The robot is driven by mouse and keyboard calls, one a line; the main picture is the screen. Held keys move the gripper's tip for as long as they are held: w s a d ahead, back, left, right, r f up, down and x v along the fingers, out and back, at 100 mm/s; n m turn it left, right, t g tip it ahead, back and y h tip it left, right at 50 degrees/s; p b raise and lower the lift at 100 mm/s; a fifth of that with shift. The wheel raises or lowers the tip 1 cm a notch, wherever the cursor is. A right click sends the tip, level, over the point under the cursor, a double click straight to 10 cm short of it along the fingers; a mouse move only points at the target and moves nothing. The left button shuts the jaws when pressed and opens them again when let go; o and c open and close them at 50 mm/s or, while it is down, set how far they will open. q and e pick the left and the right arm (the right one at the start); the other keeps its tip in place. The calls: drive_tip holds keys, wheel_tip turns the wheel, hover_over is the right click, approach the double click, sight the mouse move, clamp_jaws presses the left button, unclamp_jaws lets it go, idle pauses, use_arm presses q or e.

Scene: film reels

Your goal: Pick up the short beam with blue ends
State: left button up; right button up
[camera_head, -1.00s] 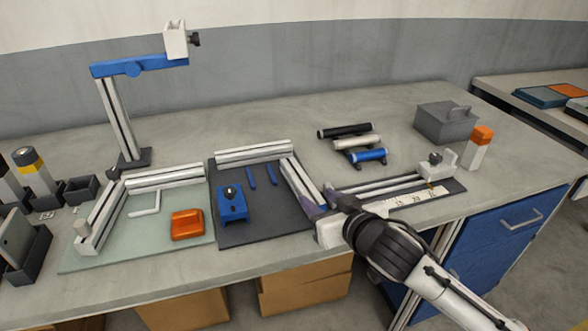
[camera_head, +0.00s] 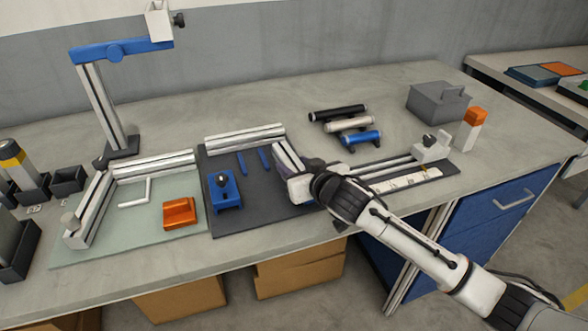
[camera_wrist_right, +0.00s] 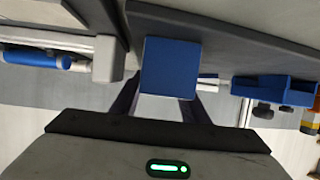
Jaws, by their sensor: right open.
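The short beam shows its blue square end (camera_wrist_right: 170,68) in the right wrist view, with a pale part of its body below. My right gripper (camera_wrist_right: 157,106) is open, with one dark finger on each side of the beam; I cannot tell whether they touch it. In the head view my right gripper (camera_head: 287,161) is over the right edge of the dark mat (camera_head: 264,216), and it hides most of the beam there. My left gripper is not in view.
A blue block with a black knob (camera_head: 224,191) stands on the mat, left of my gripper. A long pale beam (camera_head: 243,139) lies along the mat's back edge. Black, white and blue cylinders (camera_head: 361,137) and a railed fixture (camera_head: 412,180) are to the right.

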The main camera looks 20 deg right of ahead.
drive_tip(key=shift+w+f, duration=0.15)
drive_tip(key=shift+w, duration=0.25)
clamp_jaws()
